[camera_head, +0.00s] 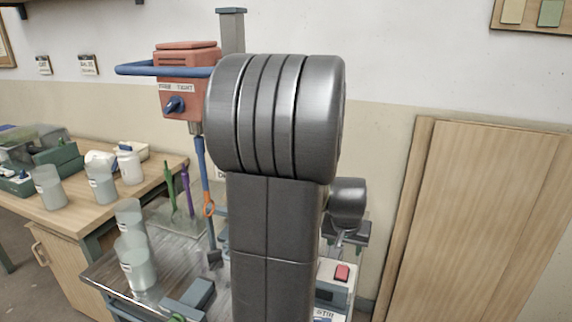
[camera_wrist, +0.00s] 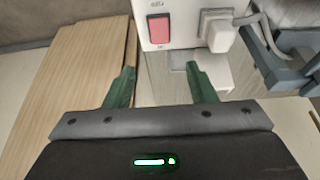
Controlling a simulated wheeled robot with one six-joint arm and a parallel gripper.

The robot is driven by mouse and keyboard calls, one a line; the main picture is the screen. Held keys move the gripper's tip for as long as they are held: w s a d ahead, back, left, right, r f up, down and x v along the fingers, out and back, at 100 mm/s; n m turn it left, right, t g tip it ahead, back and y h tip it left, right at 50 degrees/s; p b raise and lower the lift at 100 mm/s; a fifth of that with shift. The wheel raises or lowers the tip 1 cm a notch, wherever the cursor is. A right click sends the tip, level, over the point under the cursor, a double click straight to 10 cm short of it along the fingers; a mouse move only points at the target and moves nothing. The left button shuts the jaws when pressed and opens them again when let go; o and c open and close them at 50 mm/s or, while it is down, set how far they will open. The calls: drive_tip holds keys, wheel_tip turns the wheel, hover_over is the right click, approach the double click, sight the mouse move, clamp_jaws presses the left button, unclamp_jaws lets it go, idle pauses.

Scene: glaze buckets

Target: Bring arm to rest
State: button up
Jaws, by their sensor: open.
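My arm stands large and dark in the middle of the head view and hides much of what lies behind it. In the wrist view my gripper (camera_wrist: 161,82) shows two green fingers set wide apart with nothing between them. Beyond the fingers is a white box with a red switch (camera_wrist: 159,30) and a white plug in it. The same red switch shows in the head view (camera_head: 342,272), right of my arm. My fingers cannot be made out in the head view.
A red mixer (camera_head: 183,80) with a blue handle stands behind my arm. Two grey buckets (camera_head: 137,262) stand on the metal bench at left. Several more containers (camera_head: 101,180) stand on the wooden table. A wooden panel (camera_head: 480,220) leans at right.

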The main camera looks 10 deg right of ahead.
sight(343, 267)
drive_tip(key=b+x, duration=0.1)
drive_tip(key=x, duration=1.1)
drive_tip(key=shift+r, duration=0.2)
